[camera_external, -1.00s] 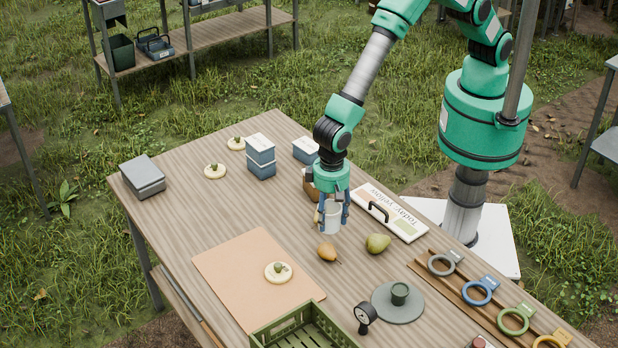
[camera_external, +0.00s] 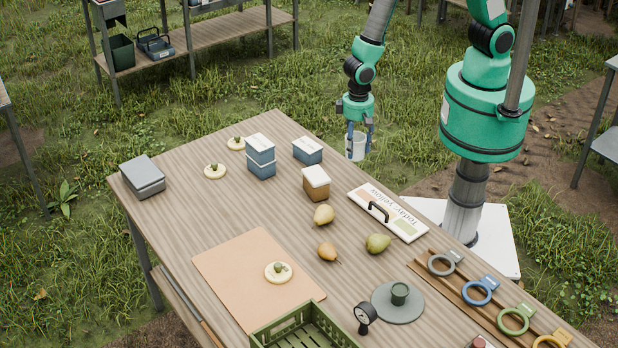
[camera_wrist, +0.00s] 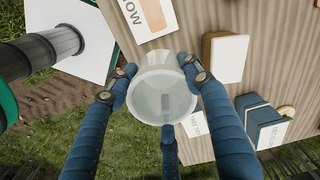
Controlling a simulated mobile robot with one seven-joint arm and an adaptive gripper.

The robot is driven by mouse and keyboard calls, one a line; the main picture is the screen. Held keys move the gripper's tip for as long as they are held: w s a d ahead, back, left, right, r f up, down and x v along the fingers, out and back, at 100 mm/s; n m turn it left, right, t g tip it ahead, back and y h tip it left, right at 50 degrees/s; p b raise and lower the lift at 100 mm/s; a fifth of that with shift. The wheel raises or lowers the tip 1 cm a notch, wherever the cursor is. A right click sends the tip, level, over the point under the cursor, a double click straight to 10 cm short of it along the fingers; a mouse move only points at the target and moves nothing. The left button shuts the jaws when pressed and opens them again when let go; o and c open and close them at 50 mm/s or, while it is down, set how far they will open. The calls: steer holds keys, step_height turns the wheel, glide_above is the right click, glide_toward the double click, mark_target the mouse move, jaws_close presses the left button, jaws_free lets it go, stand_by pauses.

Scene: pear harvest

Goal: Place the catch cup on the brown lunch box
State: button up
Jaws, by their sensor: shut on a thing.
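The catch cup, a pale translucent cup (camera_external: 356,147), is held in my gripper (camera_external: 358,138) above and beyond the table's far right edge. In the wrist view the cup (camera_wrist: 162,90) sits between the blue fingers of my gripper (camera_wrist: 160,84), which are shut on it. The brown lunch box (camera_external: 316,186), with a white lid, stands on the table, nearer the camera and to the left of the cup. It also shows in the wrist view (camera_wrist: 226,56), right of the cup and apart from it.
Pears (camera_external: 324,214) lie in front. The brown lid looks clear.

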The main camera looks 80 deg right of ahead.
mark_target(361, 140)
steer(key=d, duration=0.1)
steer(key=s+d, duration=0.1)
steer(key=d, duration=0.1)
steer(key=shift+s+r, duration=0.15)
steer(key=shift+s, duration=0.1)
steer(key=shift+a, duration=0.1)
steer(key=w+a, duration=0.2)
steer(key=w, duration=0.2)
steer(key=w+a+f+p, duration=0.1)
steer(key=w+a, duration=0.2)
steer(key=w, duration=0.2)
steer(key=w+a, duration=0.2)
steer(key=w, duration=0.3)
steer(key=shift+a+f, duration=0.25)
steer(key=shift+a, duration=0.15)
steer(key=shift+f, duration=0.15)
steer(key=shift+f+p, duration=0.45)
steer(key=shift+f, duration=1.2)
